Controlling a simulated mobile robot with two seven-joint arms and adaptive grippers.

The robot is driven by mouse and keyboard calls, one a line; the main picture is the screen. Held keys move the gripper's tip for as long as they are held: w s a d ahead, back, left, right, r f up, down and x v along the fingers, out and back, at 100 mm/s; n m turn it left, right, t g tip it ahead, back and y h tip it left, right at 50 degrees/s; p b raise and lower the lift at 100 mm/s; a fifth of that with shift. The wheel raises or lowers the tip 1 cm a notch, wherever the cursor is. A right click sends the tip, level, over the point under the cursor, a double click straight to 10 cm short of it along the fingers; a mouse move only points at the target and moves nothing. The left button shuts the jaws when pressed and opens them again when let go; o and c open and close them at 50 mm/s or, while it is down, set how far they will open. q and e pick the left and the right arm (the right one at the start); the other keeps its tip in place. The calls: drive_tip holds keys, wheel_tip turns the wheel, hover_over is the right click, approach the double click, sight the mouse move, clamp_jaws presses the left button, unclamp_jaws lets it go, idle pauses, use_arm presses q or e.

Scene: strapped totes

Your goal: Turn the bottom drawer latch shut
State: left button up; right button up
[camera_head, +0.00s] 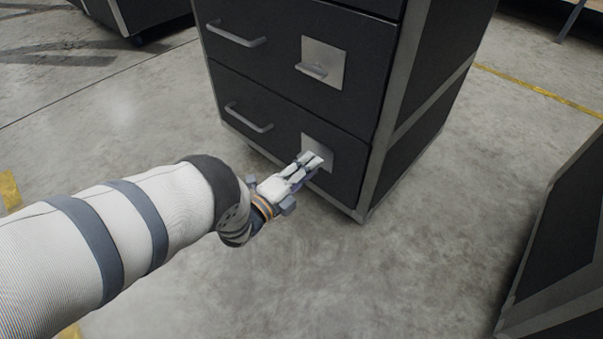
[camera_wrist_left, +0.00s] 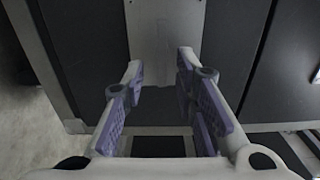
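The bottom drawer (camera_head: 270,115) is the lower dark drawer front of a black cabinet, and it looks closed. Its latch has a square grey metal plate (camera_head: 322,146) on the drawer's right side. The plate also shows at the top middle of the left wrist view (camera_wrist_left: 165,30). My left gripper (camera_head: 311,161) is in front of the plate's lower part, and its fingers cover the latch lever there. In the left wrist view, the two fingers (camera_wrist_left: 160,72) stand apart with a gap between them. I cannot make out the lever between them. My right gripper is not in view.
The drawer above has a similar latch (camera_head: 322,62) with its lever showing, and a bar handle (camera_head: 237,35). The bottom drawer's bar handle (camera_head: 248,118) is left of my gripper. Another dark case (camera_head: 560,250) stands at the right. Concrete floor (camera_head: 420,230) is clear between.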

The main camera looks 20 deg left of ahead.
use_arm(q)
drive_tip(key=v, duration=1.1)
drive_tip(key=shift+s, duration=0.3)
